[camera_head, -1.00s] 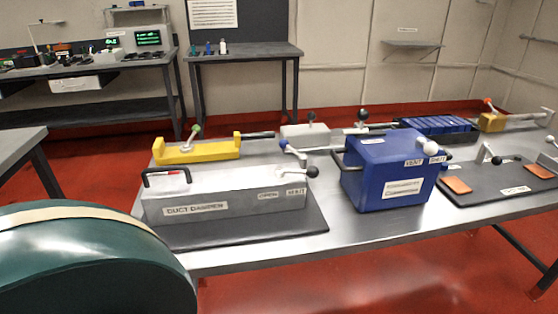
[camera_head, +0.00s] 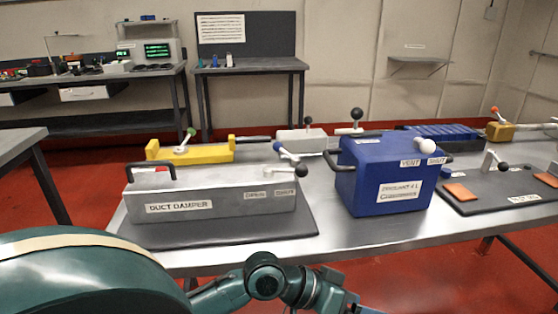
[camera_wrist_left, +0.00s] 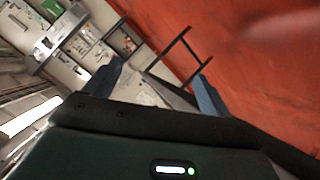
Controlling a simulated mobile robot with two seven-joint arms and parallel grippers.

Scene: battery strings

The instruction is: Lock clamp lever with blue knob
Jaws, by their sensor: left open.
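A small blue knob (camera_head: 278,147) on a pale lever shows behind the right end of the grey duct damper box (camera_head: 220,198). The lever slants down to the right, towards a black knob (camera_head: 302,171); how the parts join is too small to tell. My left arm reaches in along the bottom of the head view, in front of the table and well short of the lever. The left gripper is mostly cut off there. In the left wrist view my left gripper (camera_wrist_left: 155,82) is open and empty, its two blue fingers apart. My right gripper is not in view.
A blue box (camera_head: 385,178) with a white knob stands right of the damper box. A yellow clamp fixture (camera_head: 190,153) with a green knob lies behind. A dark board (camera_head: 490,190) with orange pads is at right. Bare table (camera_head: 335,225) shows between damper box and blue box.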

